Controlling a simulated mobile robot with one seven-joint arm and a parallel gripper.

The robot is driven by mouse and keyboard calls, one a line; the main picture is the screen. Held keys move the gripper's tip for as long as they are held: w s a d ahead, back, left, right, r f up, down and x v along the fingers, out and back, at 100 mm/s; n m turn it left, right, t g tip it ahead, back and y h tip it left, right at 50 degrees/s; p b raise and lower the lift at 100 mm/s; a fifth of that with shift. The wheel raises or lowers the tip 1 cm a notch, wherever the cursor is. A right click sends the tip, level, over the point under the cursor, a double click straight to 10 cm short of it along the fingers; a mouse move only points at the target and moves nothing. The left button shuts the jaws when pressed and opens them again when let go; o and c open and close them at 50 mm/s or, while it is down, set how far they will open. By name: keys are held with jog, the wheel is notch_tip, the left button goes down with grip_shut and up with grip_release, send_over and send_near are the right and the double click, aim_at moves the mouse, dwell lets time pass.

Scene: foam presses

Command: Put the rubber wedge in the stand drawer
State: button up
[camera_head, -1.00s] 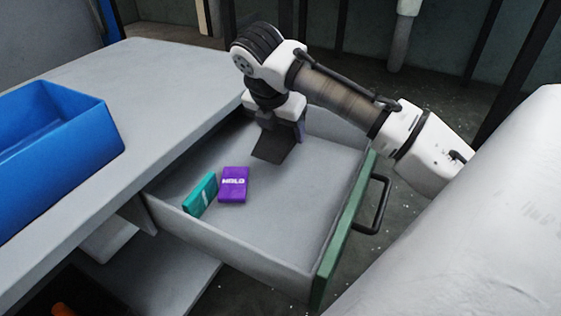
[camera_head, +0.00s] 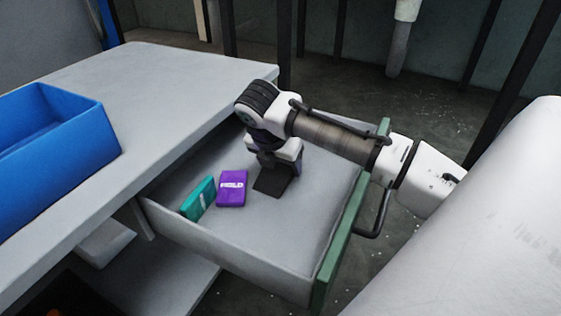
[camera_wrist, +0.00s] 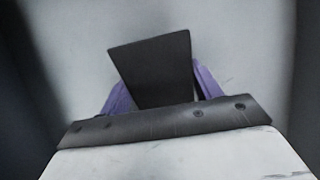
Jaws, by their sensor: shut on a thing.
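The rubber wedge (camera_head: 272,181) is a dark, tapered block. It is held in my gripper (camera_head: 275,165), inside the open stand drawer (camera_head: 265,235), low over its floor near the back right. I cannot tell whether the wedge touches the floor. In the wrist view the wedge (camera_wrist: 155,70) sticks out between the purple fingers of my gripper (camera_wrist: 160,90), which is shut on it. The drawer is grey with a green front and a dark handle, and it is pulled out from under the worktop.
A purple box (camera_head: 232,188) and a teal box (camera_head: 198,198) lie side by side in the drawer's left part. The drawer floor in front of the wedge is clear. A blue bin (camera_head: 75,150) stands on the grey worktop (camera_head: 185,85).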

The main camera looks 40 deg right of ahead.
aim_at(271, 180)
jog(key=o, duration=1.1)
jog(key=shift+o, duration=0.2)
jog(key=p+v, duration=0.1)
jog(key=v, duration=1.1)
jog(key=shift+r, duration=0.1)
